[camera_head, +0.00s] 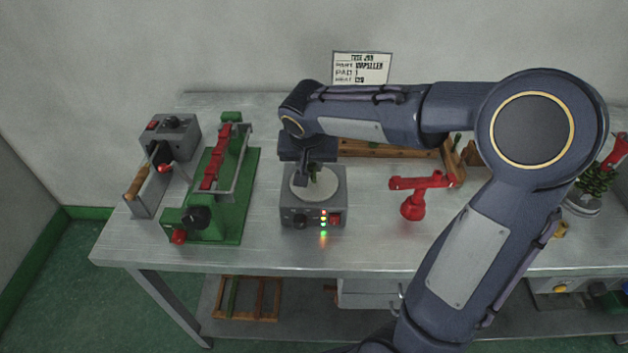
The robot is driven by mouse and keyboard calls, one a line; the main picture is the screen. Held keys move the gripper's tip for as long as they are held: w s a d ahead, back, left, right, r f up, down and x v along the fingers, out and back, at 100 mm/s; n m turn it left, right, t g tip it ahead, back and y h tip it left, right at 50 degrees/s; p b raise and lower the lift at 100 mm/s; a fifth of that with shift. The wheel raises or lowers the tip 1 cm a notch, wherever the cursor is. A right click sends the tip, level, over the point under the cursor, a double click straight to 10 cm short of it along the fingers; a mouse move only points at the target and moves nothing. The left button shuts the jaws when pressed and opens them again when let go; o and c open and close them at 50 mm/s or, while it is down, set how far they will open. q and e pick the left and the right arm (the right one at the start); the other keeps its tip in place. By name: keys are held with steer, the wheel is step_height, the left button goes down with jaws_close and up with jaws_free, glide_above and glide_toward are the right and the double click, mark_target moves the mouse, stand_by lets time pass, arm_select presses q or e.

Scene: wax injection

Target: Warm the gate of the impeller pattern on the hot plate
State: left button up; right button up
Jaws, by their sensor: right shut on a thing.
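The hot plate (300,216) is a grey box with a round pale top (329,192) and lit lights on its front. My left gripper is out of view.
A green clamp-like machine (238,200) and a grey box with a wooden-handled tool (172,135) stand at left. A red stand (412,205) is right of the plate. A green tree-like assembly (592,184) stands far right. A card (361,68) is at the wall.

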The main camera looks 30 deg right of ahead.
steer(key=shift+f, duration=0.1)
stand_by(0.5)
step_height(320, 180, up, 6)
steer(key=p, duration=0.4)
